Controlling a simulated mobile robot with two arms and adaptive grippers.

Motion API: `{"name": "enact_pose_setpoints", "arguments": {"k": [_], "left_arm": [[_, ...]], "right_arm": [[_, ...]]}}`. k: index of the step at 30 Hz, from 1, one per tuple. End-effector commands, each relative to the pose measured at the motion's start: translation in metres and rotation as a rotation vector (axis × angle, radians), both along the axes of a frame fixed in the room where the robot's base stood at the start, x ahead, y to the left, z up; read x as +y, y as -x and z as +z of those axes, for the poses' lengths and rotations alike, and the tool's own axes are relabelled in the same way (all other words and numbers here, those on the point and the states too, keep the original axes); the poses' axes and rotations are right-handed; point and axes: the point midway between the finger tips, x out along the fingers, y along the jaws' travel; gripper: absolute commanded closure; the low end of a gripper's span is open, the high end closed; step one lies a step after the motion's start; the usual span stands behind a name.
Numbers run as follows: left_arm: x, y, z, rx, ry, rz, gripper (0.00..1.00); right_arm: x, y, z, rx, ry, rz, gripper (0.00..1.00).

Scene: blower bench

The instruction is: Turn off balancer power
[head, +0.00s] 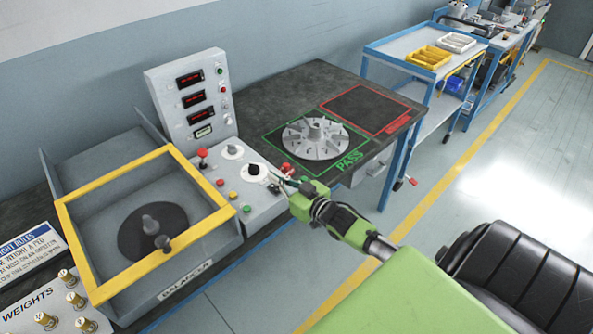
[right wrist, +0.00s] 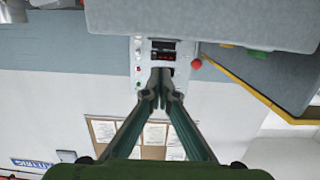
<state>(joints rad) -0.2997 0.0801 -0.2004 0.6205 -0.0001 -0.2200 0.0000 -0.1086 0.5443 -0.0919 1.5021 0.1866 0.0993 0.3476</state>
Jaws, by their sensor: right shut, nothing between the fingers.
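The balancer (head: 190,262) stands at the left of the head view, with a yellow-framed cover and a dark round plate inside. Its sloping control panel (head: 262,205) carries a black knob on a white dial (head: 253,169), a second white dial (head: 232,151), a red mushroom button (head: 203,154) and small coloured buttons. I cannot tell which control is the power switch. My right gripper (head: 276,179) is shut and empty, just right of the black knob; contact cannot be told. In the right wrist view its fingertips (right wrist: 161,82) overlap the upright display panel (right wrist: 160,52), beside the red button (right wrist: 196,64).
The upright panel (head: 191,98) with red displays rises behind the controls. A finned rotor (head: 315,138) sits in the green PASS square, beside an empty red square (head: 366,109). Brass weights (head: 75,299) stand front left. A blue cart (head: 400,48) with trays stands beyond the bench.

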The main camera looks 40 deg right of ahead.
Motion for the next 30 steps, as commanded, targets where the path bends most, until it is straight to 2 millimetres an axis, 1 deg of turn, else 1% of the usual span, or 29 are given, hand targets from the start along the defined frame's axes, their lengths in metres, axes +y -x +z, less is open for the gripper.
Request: {"name": "enact_pose_setpoints", "arguments": {"k": [1,2,9,15,21,30], "left_arm": [[0.000,0.000,0.013,0.001,0.000,0.000,1.00],[0.000,0.001,0.004,0.001,0.000,0.000,1.00],[0.000,0.002,-0.003,0.003,0.000,-0.001,1.00],[0.000,0.000,-0.006,0.000,0.000,0.000,1.00],[0.000,-0.001,-0.008,-0.001,0.000,0.000,1.00],[0.000,-0.001,-0.008,0.000,0.000,0.000,1.00]], "right_arm": [[0.000,-0.001,0.014,0.001,0.000,0.000,1.00],[0.000,0.008,0.006,0.005,0.000,0.000,1.00],[-0.003,0.050,0.022,0.004,0.001,0.001,1.00],[-0.006,0.077,0.033,0.002,0.000,0.000,1.00],[-0.007,0.090,0.039,0.002,0.000,0.000,1.00],[-0.007,0.092,0.041,0.000,0.000,0.000,1.00]]}}
